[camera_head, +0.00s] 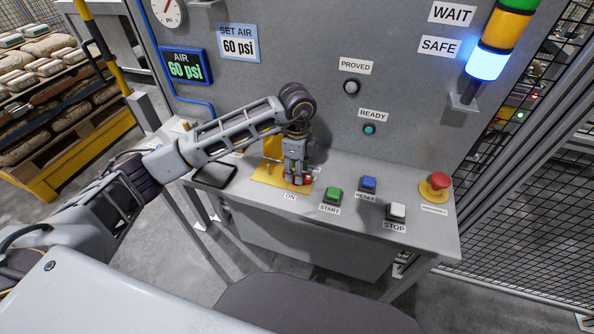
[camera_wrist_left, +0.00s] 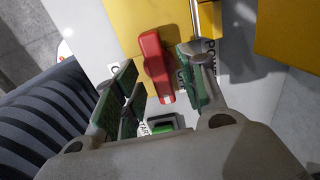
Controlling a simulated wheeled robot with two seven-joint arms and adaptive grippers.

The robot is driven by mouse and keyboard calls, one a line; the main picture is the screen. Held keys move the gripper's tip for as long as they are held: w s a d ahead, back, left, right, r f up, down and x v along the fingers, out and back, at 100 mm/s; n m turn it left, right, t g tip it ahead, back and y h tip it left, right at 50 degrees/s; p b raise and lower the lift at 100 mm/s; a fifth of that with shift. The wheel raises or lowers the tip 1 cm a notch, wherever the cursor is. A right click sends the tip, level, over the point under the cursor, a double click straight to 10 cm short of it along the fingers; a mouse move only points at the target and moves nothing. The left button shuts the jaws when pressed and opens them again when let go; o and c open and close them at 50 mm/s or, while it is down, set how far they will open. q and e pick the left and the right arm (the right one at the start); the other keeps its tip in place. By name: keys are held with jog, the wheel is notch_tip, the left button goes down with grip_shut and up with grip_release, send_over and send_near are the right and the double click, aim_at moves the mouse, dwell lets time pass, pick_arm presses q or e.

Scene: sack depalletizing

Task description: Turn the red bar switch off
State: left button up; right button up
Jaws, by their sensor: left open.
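The red bar switch (camera_wrist_left: 153,62) sits on a yellow plate (camera_wrist_left: 110,15) and has a white mark at its lower end in the left wrist view. In the head view only a bit of the red bar (camera_head: 307,180) shows beside my fingers, above the ON label (camera_head: 290,197). My left gripper (camera_head: 297,178) is open and points down at the switch. In the left wrist view its green-padded fingers (camera_wrist_left: 160,85) stand on both sides of the bar, with gaps visible; I cannot tell whether they touch it. My right gripper is not in view.
On the grey console are a green START button (camera_head: 332,195), a blue RESET button (camera_head: 368,184), a white STOP button (camera_head: 397,211) and a red emergency button (camera_head: 439,181). A yellow block (camera_head: 272,146) stands behind the switch.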

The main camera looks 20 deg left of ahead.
pick_arm(q)
notch_tip(320, 180, up, 11)
jog(key=shift+r, duration=0.15)
dwell(0.4)
jog(key=shift+s, duration=0.1)
dwell(0.5)
